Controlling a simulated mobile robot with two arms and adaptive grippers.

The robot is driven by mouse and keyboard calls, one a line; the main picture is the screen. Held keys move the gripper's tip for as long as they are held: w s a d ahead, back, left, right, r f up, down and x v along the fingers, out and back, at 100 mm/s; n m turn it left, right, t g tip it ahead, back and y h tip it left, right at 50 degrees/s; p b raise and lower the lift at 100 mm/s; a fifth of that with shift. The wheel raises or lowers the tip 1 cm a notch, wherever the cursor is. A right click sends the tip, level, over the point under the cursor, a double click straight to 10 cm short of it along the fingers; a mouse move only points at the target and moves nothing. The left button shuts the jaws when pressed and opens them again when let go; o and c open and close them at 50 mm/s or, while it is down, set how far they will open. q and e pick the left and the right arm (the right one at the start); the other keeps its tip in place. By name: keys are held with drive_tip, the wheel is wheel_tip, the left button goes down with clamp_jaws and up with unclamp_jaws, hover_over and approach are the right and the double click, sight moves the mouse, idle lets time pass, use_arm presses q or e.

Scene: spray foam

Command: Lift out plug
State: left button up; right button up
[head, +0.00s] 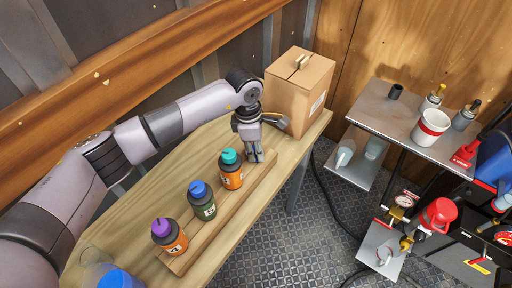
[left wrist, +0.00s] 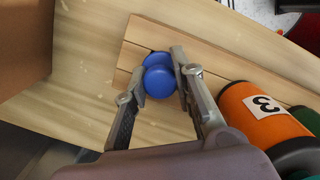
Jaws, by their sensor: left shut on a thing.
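A blue round plug (left wrist: 158,82) is between my left fingertips in the left wrist view, over the end of the wooden rack (left wrist: 140,34). A second blue disc shape overlaps it, and its lower part is hidden. My left gripper (head: 256,156) is shut on the plug at the far end of the rack (head: 225,215) in the head view. The view does not show clearly whether the plug is seated in the rack or lifted. The orange bottle with a teal cap (head: 231,172) stands close beside the gripper, and its side shows in the left wrist view (left wrist: 258,105).
A dark bottle with a blue cap (head: 201,202) and an orange bottle with a purple cap (head: 169,237) stand in the rack. A cardboard box (head: 297,92) stands on the wooden table (head: 240,226) behind the gripper. A metal shelf (head: 385,108) with cups stands at the right.

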use_arm(q)
clamp_jaws()
drive_tip(key=shift+r+p, duration=1.65)
drive_tip(key=shift+r, duration=2.35)
drive_tip(key=shift+f+b, duration=0.1)
drive_tip(key=shift+b, duration=0.45)
